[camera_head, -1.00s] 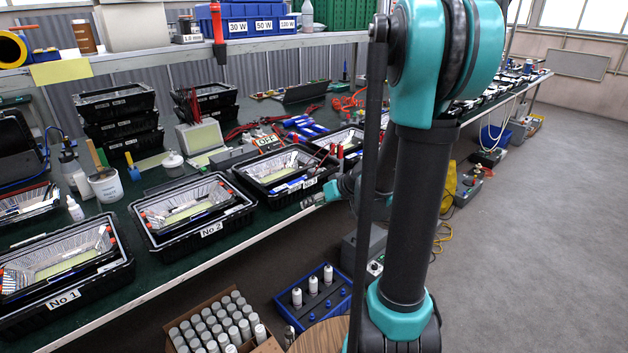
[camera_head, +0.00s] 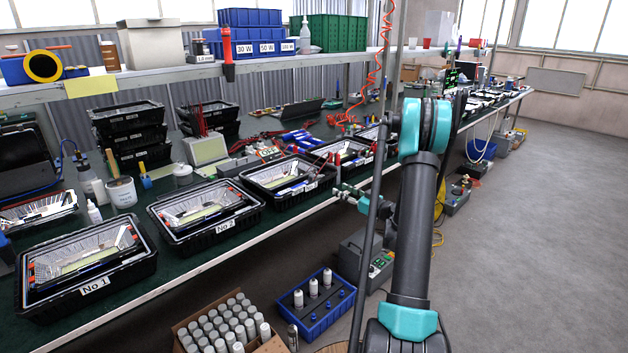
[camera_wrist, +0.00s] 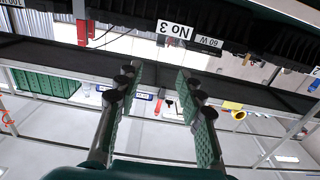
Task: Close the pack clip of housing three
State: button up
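Housing three (camera_head: 262,188) is a black open tray with a silvery reflector inside, third along the bench from the left in the head view. In the wrist view its black front wall (camera_wrist: 130,20) carries a "No 3" label (camera_wrist: 174,30), shown upside down. A "60 W" label (camera_wrist: 208,42) is beside it. My gripper (camera_wrist: 155,82) is open and empty, its two fingers apart below the label in the picture. In the head view my gripper (camera_head: 345,190) is small, by the bench edge at the right of housing three. I cannot make out the pack clip clearly.
Housing one (camera_head: 90,292) and housing two (camera_head: 225,230) sit to the left on the green bench (camera_head: 160,305). More trays continue to the right. A blue crate (camera_head: 318,318) and a box of cans (camera_head: 225,325) stand on the floor. The floor at right is clear.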

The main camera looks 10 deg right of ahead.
aim_at(313, 176)
jog(key=x, duration=1.7)
jog(key=shift+s, duration=0.1)
grip_shut()
